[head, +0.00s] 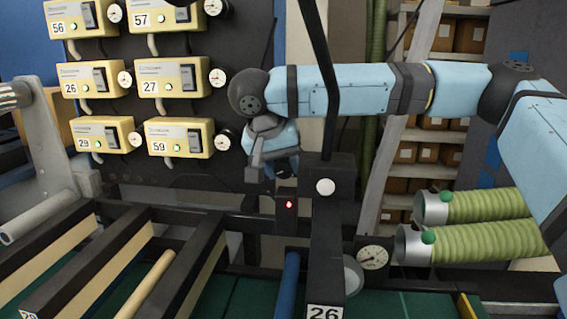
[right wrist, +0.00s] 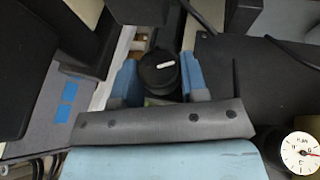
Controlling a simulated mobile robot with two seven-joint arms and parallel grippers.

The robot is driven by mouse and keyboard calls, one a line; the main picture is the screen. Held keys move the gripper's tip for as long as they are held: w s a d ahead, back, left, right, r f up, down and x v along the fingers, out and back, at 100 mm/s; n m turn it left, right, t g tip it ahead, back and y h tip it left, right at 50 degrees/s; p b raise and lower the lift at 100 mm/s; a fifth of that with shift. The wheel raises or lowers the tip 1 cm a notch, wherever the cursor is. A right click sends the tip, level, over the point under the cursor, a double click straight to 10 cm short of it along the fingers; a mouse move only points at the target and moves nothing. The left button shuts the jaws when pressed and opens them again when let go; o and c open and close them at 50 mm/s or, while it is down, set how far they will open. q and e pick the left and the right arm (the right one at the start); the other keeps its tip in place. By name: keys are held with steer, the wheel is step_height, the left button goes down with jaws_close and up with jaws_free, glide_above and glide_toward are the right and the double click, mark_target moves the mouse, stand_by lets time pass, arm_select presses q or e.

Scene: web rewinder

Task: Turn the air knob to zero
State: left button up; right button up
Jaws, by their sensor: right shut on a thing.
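The air knob (right wrist: 159,68) is a round black knob with a white pointer line, seen between my fingers in the right wrist view. The line lies nearly level across the picture, slightly tilted. In the head view the knob is hidden by the gripper and the machine parts. My left gripper is not in view.
A dial gauge (head: 373,257) sits on the frame at the lower right. A red lamp (head: 289,204) glows below the gripper. Yellow numbered control boxes (head: 180,137) stand at the left. A dark post (head: 327,225) and green ribbed hoses (head: 490,240) crowd the right side.

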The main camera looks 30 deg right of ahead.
steer(key=n+g+h, duration=0.1)
steer(key=g+h, duration=0.1)
steer(key=h, duration=0.1)
steer(key=shift+w+a, duration=0.1)
steer(key=shift+a, duration=0.1)
steer(key=shift+f+n+g+h, duration=0.1)
steer(key=shift+n+g+h, duration=0.2)
steer(key=shift+g+h, duration=0.75)
steer(key=shift+h, duration=0.35)
steer(key=o, duration=0.9)
steer(key=b+v, duration=0.1)
steer(key=v, duration=1.3)
steer(key=shift+b, duration=0.35)
